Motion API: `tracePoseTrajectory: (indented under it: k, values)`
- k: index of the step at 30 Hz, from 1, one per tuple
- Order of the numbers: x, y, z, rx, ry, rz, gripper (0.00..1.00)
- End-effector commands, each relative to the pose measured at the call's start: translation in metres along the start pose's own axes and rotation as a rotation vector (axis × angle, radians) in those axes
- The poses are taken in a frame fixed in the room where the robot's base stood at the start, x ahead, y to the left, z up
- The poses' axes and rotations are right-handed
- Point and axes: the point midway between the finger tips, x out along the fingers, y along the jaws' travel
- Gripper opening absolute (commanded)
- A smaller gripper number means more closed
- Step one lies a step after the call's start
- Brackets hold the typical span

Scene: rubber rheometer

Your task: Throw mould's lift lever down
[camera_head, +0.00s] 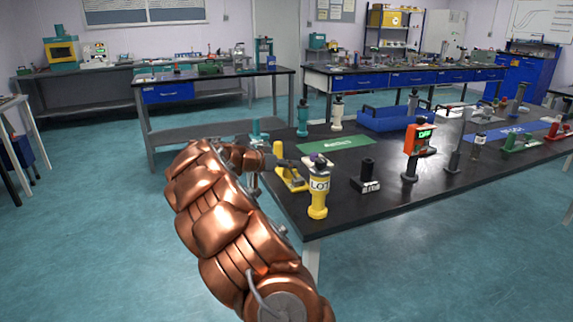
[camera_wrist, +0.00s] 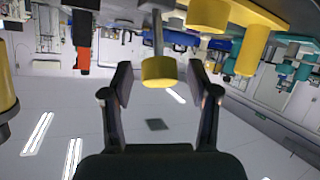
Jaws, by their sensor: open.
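A yellow mould device (camera_head: 291,181) stands at the near left corner of the dark table, partly hidden behind my arm and gripper. In the wrist view, which looks upside down, a grey rod (camera_wrist: 158,34) ends in a yellow knob (camera_wrist: 158,70); it looks like the lift lever. My gripper (camera_wrist: 161,84) is open, with one dark finger on each side of the knob and visible gaps to both. In the head view my gripper (camera_head: 284,162) is small and dark beside the yellow device; its fingers are hard to make out there.
A yellow post labelled LOT (camera_head: 318,197) stands close to the right of the device, with a black cylinder (camera_head: 367,176) and an orange unit with a green display (camera_head: 418,142) beyond. A teal stand (camera_head: 259,133) is behind my wrist. A green mat (camera_head: 337,143) lies behind.

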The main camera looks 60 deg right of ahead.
Motion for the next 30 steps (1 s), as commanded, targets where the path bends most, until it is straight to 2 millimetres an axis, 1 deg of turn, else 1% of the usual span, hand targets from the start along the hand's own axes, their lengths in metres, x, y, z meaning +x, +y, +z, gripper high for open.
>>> tracePoseTrajectory:
  k: [3,10,27,30]
  values:
    - [0.0038,0.0003,0.0,0.0,0.0,0.001,0.6]
    - [0.004,0.0001,0.0002,-0.001,0.0,0.0,0.59]
    - [0.0037,-0.0002,0.0005,-0.001,0.0,0.0,0.0]
    - [0.0037,-0.0002,0.0005,-0.001,0.0,0.0,0.0]
